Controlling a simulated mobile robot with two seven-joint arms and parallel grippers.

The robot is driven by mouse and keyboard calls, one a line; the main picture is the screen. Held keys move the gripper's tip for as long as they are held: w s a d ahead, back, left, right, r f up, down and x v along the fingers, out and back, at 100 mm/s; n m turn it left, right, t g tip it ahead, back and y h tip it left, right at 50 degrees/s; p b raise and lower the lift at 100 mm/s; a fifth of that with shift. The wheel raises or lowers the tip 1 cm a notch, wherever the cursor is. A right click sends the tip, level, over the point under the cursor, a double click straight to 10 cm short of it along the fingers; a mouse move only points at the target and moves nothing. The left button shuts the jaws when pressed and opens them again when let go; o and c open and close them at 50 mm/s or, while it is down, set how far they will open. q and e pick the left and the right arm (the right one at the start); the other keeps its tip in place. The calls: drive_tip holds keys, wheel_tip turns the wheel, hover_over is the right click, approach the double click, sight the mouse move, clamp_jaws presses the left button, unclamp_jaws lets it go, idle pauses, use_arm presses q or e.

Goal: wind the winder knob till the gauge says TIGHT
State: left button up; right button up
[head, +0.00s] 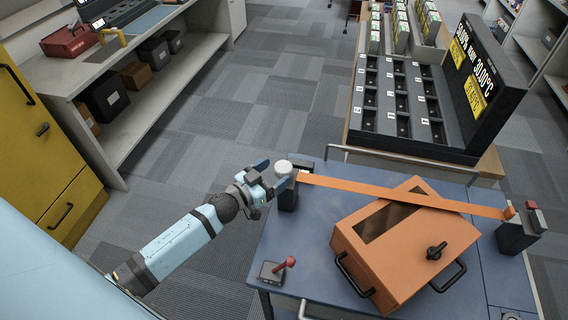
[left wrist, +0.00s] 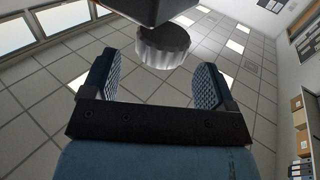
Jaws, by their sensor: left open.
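The winder knob (head: 284,166) is a pale ridged cap on a dark post (head: 288,195) at the cart's left back corner. In the left wrist view the silver fluted knob (left wrist: 163,48) shows under a dark block. My left gripper (head: 272,174) is open beside the knob, and its two blue fingers (left wrist: 158,82) point toward it with nothing between them. I cannot tell if they touch it. An orange strap (head: 400,195) runs from the winder post over an orange box (head: 402,250) to a dark post (head: 517,234) at right. No gauge reading is legible. My right gripper is out of view.
The blue cart top (head: 310,245) holds a small block with a red-knobbed lever (head: 277,270) at front left. A dark compartment tray with a price sign (head: 478,85) stands behind the cart. A shelf counter (head: 75,75) stands at left. Carpeted floor lies open between.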

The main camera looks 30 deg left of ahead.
sight(283, 166)
use_arm(q)
drive_tip(key=x, duration=0.2)
drive_tip(key=shift+w+d, duration=0.1)
drive_tip(key=shift+w, duration=0.2)
drive_tip(key=shift+w+d, duration=0.2)
drive_tip(key=shift+w, duration=0.4)
drive_tip(key=c, duration=0.9)
drive_tip(key=shift+c, duration=0.2)
drive_tip(key=shift+r+h+p, duration=0.1)
drive_tip(key=shift+h+p, duration=0.2)
drive_tip(key=shift+p, duration=0.1)
